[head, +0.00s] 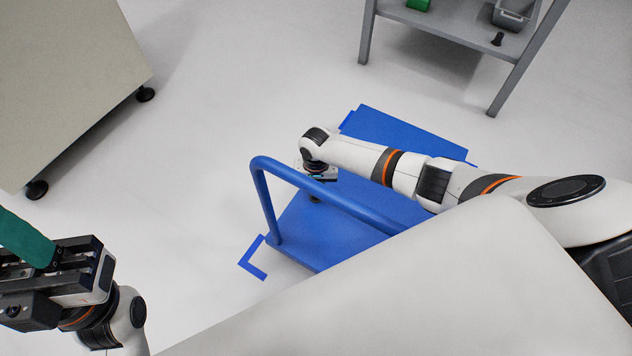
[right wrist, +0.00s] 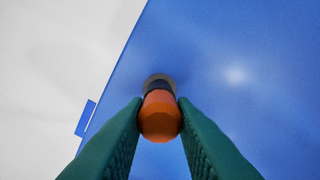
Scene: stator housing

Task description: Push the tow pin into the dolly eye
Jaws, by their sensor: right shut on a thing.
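The tow pin (right wrist: 160,118) shows an orange rounded head and a dark collar in the right wrist view. My right gripper (right wrist: 160,108) has its green fingers on either side of the head and is shut on it. A grey ring, which looks like the dolly eye (right wrist: 159,77), lies just beyond the collar and lines up with the pin. How deep the pin sits is hidden by its head. The blue dolly (head: 370,214) lies under my right arm in the head view. My left gripper (head: 22,240) is at the lower left, away from the dolly; its jaw gap is unclear.
The dolly's blue tubular handle (head: 335,203) rises in front of my right gripper. Blue corner marks (head: 252,262) lie on the floor. A grey shelf (head: 465,35) stands at the back, and a beige wheeled cabinet (head: 70,75) at the left. Open floor lies between.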

